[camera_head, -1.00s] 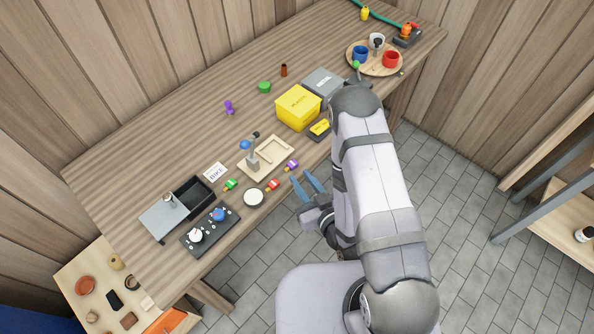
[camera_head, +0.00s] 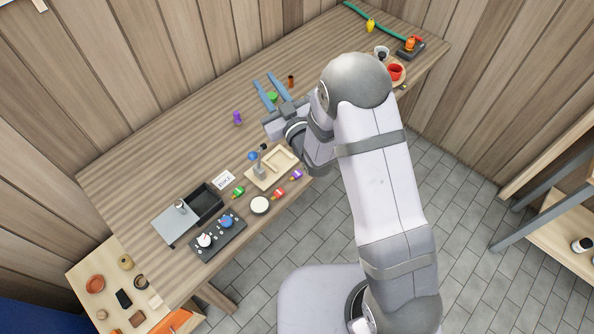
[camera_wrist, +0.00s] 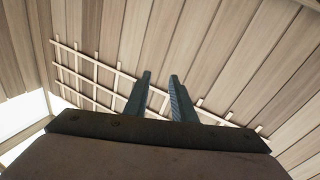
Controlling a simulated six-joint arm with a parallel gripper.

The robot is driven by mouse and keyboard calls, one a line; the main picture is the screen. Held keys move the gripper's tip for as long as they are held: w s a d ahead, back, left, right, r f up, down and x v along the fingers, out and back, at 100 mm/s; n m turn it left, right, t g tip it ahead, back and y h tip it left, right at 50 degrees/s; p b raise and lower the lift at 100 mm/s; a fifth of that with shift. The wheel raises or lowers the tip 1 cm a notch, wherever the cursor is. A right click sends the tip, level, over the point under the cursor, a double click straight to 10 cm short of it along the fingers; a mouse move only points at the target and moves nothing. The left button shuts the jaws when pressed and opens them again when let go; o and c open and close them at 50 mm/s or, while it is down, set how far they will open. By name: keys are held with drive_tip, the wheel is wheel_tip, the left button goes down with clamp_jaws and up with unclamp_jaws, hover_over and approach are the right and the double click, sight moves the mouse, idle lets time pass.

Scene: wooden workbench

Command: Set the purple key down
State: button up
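A small purple-headed item (camera_head: 296,174), probably the purple key, lies on the workbench near its front edge. It is in a loose group with a red (camera_head: 279,193) and a green (camera_head: 238,191) one. A separate purple object (camera_head: 237,118) stands farther back, left of my gripper; its exact shape is too small to tell. My gripper (camera_head: 263,79) is over the back part of the bench. Its two blue fingers are apart with nothing between them. In the wrist view the fingers (camera_wrist: 160,77) also stand apart and empty, pointing toward the plank wall.
A wooden tray (camera_head: 283,159), white disc (camera_head: 260,205), knob panel (camera_head: 230,235) and black open box (camera_head: 206,203) stand nearer. My arm hides the yellow box. The back left of the bench is clear.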

drive_tip(key=w+f+m+g+h, duration=0.1)
drive_tip(key=w+m+g+h, duration=0.25)
drive_tip(key=w, duration=0.45)
wheel_tip(320, 180, down, 6)
drive_tip(key=d+m+g+h, duration=0.2)
drive_tip(key=m+g, duration=0.1)
drive_tip(key=m, duration=0.1)
drive_tip(key=s+d+f+m+g+h, duration=0.1)
drive_tip(key=s+d+f+m+g, duration=0.1)
drive_tip(key=s, duration=0.4)
drive_tip(key=s+d+f+m+g+h, duration=0.1)
drive_tip(key=s+f+m+g, duration=0.2)
drive_tip(key=s+m+g, duration=0.1)
drive_tip(key=s+d+f+m+g+h, duration=0.1)
drive_tip(key=s+d+f+m+g, duration=0.1)
drive_tip(key=s, duration=0.6)
drive_tip(key=shift+s+d+f+m+g, duration=0.15)
drive_tip(key=shift+f+m+g, duration=0.2)
drive_tip(key=shift+g, duration=0.3)
drive_tip(key=shift+s+d+f+m+g, duration=0.1)
drive_tip(key=shift+d+f+m+g, duration=0.1)
drive_tip(key=shift+f+g, duration=0.35)
drive_tip(key=shift+r+m, duration=0.1)
drive_tip(key=shift+m, duration=0.3)
